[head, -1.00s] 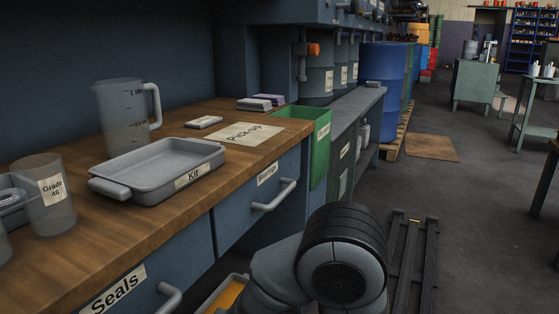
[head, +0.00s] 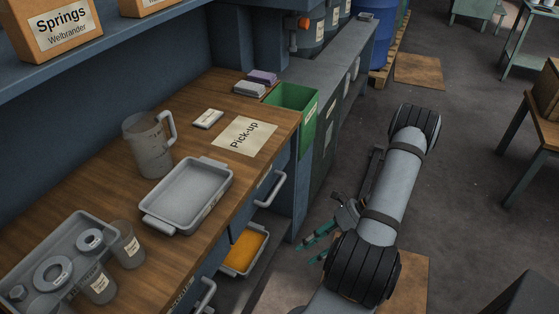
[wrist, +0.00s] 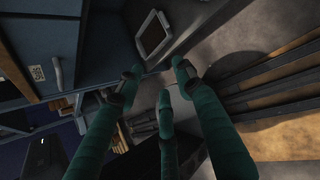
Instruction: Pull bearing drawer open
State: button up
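The bearing drawer's grey bar handle (head: 271,190) shows in the head view on the blue bench front, below the worktop's right part. The drawer looks closed; its label is hard to read from this angle. My gripper (head: 318,243) has teal fingers and is right of the bench front, below and apart from the handle. In the wrist view my gripper (wrist: 160,80) has its three fingers spread, with nothing between them. A blue drawer front with a white label (wrist: 37,73) and a grey handle (wrist: 56,73) lies left of the fingers; I cannot tell which drawer it is.
A tray with orange contents (head: 245,250) sits low under the bench, left of my gripper. A green bin (head: 294,104) hangs at the bench end. The kit tray (head: 190,193) and a jug (head: 149,143) stand on the worktop.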

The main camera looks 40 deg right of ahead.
jog(key=w+d+r+m+t, duration=0.5)
jog(key=w+m+t, duration=0.1)
jog(key=m, duration=0.4)
jog(key=m+t+h, duration=0.2)
jog(key=m+t, duration=0.2)
jog(key=m, duration=0.4)
send_near(281, 184)
jog(key=x, duration=1)
jog(key=shift+w, duration=0.35)
jog(key=shift+c, duration=1)
grip_shut()
jog(key=shift+f, duration=0.1)
